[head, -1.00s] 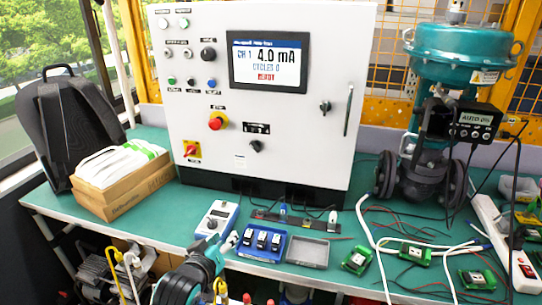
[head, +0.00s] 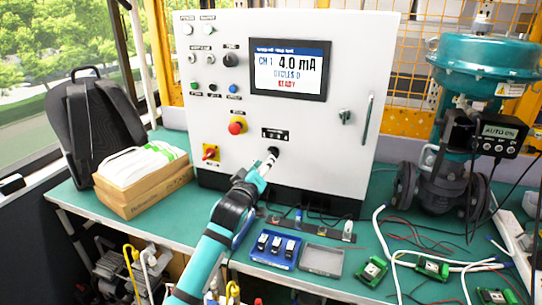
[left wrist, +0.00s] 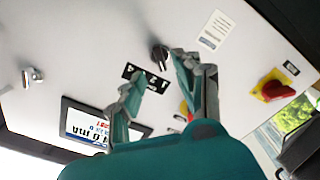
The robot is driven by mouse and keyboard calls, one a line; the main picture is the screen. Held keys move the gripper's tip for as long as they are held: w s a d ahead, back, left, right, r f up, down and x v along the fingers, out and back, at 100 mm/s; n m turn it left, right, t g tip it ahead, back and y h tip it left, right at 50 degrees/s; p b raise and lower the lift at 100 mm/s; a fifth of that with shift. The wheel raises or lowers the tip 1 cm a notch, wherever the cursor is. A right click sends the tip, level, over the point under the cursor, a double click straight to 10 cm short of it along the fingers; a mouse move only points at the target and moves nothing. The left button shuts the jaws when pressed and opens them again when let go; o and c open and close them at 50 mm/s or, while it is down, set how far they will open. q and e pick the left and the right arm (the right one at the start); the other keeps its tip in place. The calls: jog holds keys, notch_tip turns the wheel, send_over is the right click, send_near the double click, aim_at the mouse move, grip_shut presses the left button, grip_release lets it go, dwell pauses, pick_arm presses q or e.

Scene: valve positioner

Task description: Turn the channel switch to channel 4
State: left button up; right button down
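The channel switch (head: 274,151) is a small black rotary knob low on the white control panel, under a black label plate (head: 275,133). The knob also shows in the left wrist view (left wrist: 158,54), beside the plate with its numbers (left wrist: 147,79). The screen (head: 289,68) reads CH 1, 4.0 mA, CYCLES 0, READY. My left gripper (head: 268,161) is at the knob in the head view. In the left wrist view its fingers (left wrist: 161,72) are apart, with the knob just beyond the gap; I cannot tell whether they touch it. My right gripper is not in view.
A red emergency button (head: 237,126) and a red-yellow switch (head: 210,152) sit left of the knob. A key-like switch (head: 345,117) and a handle (head: 367,119) are to its right. A blue tray (head: 275,250) and a grey tray (head: 322,260) lie on the bench below.

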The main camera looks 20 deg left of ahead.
aim_at(273, 152)
pick_arm(q)
jog(key=w, duration=0.5)
jog(key=shift+w+d, duration=0.1)
jog(key=shift+w, duration=0.25)
grip_shut()
